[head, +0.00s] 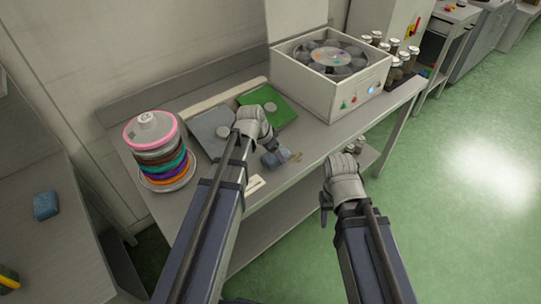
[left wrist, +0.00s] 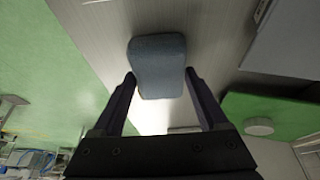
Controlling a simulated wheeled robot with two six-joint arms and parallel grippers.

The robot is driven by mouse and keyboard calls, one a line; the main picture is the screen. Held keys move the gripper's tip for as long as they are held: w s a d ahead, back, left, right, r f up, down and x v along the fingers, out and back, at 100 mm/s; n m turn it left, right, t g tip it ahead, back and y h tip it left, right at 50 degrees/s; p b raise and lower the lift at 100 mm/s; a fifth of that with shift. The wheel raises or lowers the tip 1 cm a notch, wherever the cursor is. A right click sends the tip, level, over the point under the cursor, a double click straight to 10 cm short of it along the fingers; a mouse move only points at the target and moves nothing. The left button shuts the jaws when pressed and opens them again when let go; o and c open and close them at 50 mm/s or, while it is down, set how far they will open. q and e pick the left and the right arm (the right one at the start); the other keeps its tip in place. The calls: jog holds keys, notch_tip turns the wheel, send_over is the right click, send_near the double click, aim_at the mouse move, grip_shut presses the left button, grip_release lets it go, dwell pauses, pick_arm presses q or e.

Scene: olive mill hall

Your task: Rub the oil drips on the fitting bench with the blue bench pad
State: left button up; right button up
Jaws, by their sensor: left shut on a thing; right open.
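The blue bench pad (head: 272,159) is at my left gripper (head: 268,146), on or just above the front part of the fitting bench (head: 325,138). My left gripper is shut on the pad; in the left wrist view the pad (left wrist: 157,66) lies between the fingertips. Small brown oil drips (head: 296,156) show on the bench just right of the pad. The pad and gripper may hide more of them. I cannot tell whether the pad presses on the surface. My right gripper (head: 341,166) is open and empty, in front of the bench edge.
On the bench, a stack of coloured rings (head: 160,155) stands left, a grey board (head: 207,135) and green board (head: 272,106) lie behind my left gripper, and a white fan box (head: 330,70) and jars (head: 392,48) stand right. A second blue block (head: 46,205) lies on the left table.

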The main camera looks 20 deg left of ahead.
aim_at(282, 150)
pick_arm(q)
jog(key=shift+w+d+f, duration=0.1)
jog(key=shift+w+d, duration=0.85)
jog(key=shift+w, duration=0.3)
jog(key=shift+w, duration=0.1)
jog(key=shift+w+d, duration=1.05)
jog(key=shift+w, duration=0.3)
jog(key=shift+w, duration=0.1)
jog(key=shift+w+d, duration=0.9)
jog(key=shift+w, duration=0.3)
jog(key=shift+s+d, duration=0.1)
